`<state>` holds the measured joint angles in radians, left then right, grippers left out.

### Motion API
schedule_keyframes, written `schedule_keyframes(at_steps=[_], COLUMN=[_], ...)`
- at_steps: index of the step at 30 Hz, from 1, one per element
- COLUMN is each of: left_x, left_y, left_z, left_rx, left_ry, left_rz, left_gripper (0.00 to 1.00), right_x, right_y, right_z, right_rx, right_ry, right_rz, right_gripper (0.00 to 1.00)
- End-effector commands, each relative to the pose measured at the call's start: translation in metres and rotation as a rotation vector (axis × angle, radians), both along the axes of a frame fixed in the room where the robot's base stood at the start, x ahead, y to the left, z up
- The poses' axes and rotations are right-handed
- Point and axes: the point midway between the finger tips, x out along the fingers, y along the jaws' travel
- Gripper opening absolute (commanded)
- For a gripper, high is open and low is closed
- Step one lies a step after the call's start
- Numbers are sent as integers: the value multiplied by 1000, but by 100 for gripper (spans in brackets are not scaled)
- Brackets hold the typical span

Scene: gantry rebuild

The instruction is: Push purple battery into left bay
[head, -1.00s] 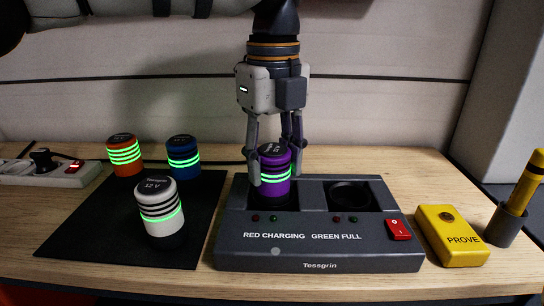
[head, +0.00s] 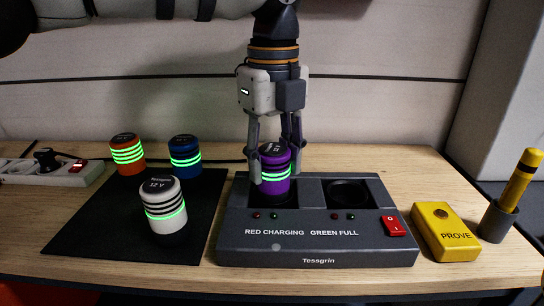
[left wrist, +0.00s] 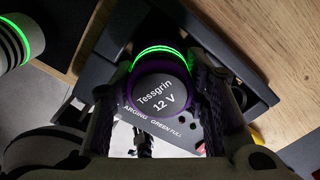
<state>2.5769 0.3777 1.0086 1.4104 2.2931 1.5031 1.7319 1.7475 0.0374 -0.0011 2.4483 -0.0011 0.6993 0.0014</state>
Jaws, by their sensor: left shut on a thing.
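The purple battery (head: 275,172) stands upright in the left bay of the dark charger (head: 318,247), with its green rings lit above the bay. My left gripper (head: 274,170) comes down from above and is shut on the battery. In the left wrist view the battery's dark top (left wrist: 160,95) sits between the two fingers. How deep the battery's base sits in the bay is hidden. The right bay (head: 348,193) is empty. My right gripper is not in view.
On a black mat (head: 110,228) to the left stand a white battery (head: 163,205), a blue battery (head: 185,158) and an orange battery (head: 127,155). A red switch (head: 395,226) is on the charger. A yellow PROVE box (head: 445,235) and a yellow-black stick in a holder (head: 497,222) stand right.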

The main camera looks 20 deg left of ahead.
Motion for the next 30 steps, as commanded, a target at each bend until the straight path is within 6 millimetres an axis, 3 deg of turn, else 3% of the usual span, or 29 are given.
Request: schedule_keyframes(at_steps=[30], left_x=[0], left_y=[0], left_z=[-10], left_rx=[0], left_ry=[-1], left_rz=[1], left_gripper=[0], right_x=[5], right_y=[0], right_z=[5], right_rx=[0], right_ry=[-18], right_rz=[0], right_gripper=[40])
